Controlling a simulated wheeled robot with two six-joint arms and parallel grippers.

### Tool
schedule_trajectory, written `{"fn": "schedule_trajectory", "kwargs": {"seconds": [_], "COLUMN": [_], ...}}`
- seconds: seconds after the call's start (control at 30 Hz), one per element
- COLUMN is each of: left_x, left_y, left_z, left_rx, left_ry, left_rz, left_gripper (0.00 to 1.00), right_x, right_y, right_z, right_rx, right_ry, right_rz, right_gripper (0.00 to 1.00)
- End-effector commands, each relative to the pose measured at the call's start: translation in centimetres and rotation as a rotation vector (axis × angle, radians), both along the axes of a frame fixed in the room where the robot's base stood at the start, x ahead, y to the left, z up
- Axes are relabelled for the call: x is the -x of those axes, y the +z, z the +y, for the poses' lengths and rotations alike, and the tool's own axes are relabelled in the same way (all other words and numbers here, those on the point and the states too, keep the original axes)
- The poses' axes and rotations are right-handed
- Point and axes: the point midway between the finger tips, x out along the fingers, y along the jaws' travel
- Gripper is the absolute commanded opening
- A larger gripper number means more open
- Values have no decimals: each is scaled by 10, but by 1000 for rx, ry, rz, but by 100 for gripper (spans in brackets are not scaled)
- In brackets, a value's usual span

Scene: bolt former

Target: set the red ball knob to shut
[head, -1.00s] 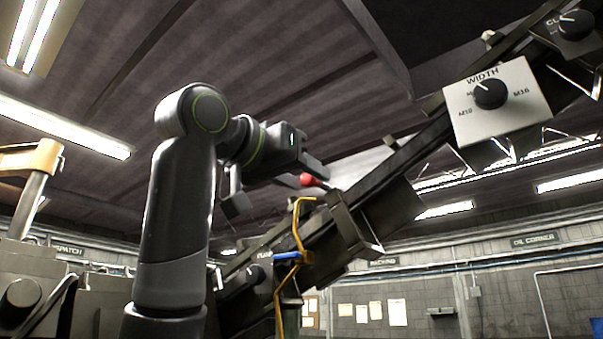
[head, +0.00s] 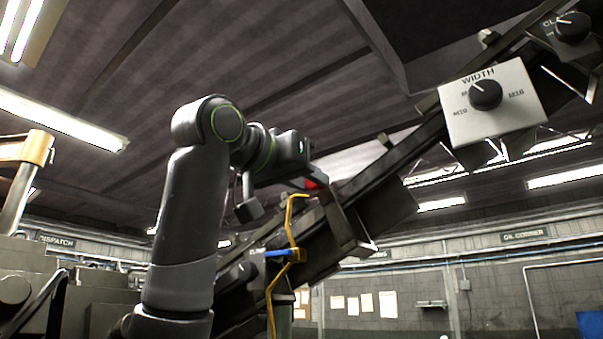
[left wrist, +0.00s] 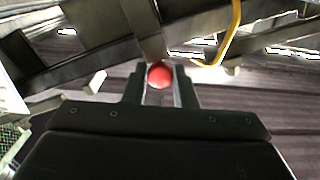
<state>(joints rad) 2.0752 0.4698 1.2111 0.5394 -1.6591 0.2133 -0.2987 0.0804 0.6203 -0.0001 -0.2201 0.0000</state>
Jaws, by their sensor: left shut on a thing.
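The red ball knob (left wrist: 159,75) sits between the two fingers of my left gripper (left wrist: 160,88) in the left wrist view. In the head view a small part of the red ball knob (head: 311,184) shows at the tips of my left gripper (head: 300,187), beside the dark sloping rail. The fingers are shut on the ball. Most of the knob and its stem are hidden by the fingers and the rail in the head view. My right gripper is not in view.
The dark sloping rail (head: 375,178) runs up to the right behind the gripper. A bent yellow bar (head: 291,222) with a blue part (head: 272,253) stands just below it. A white WIDTH box with a black dial (head: 486,95) is at upper right.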

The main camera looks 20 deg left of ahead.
Motion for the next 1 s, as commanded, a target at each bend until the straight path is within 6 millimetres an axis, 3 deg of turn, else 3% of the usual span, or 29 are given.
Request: {"fn": "schedule_trajectory", "kwargs": {"seconds": [0.03, 0.07, 0.2, 0.47, 0.63, 0.77, 1.0], "left_x": [1, 1, 1, 1, 11, 34, 90], "left_y": [2, 2, 2, 1, -1, -3, -4], "left_z": [0, 0, 0, 0, 4, 12, 33], "left_rx": [3, 4, 3, 2, 2, 3, 3], "left_ry": [1, 1, 1, 0, 0, 1, 1], "left_rz": [-6, -7, -6, -5, -6, -8, -8], "left_gripper": [0, 27, 45, 47, 47, 47, 47], "right_x": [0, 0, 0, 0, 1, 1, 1], "right_y": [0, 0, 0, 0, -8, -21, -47], "right_z": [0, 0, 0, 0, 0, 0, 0], "right_rx": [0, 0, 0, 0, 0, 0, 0], "right_ry": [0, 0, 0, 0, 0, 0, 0], "right_rz": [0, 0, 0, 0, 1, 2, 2], "right_gripper": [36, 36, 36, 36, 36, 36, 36]}}
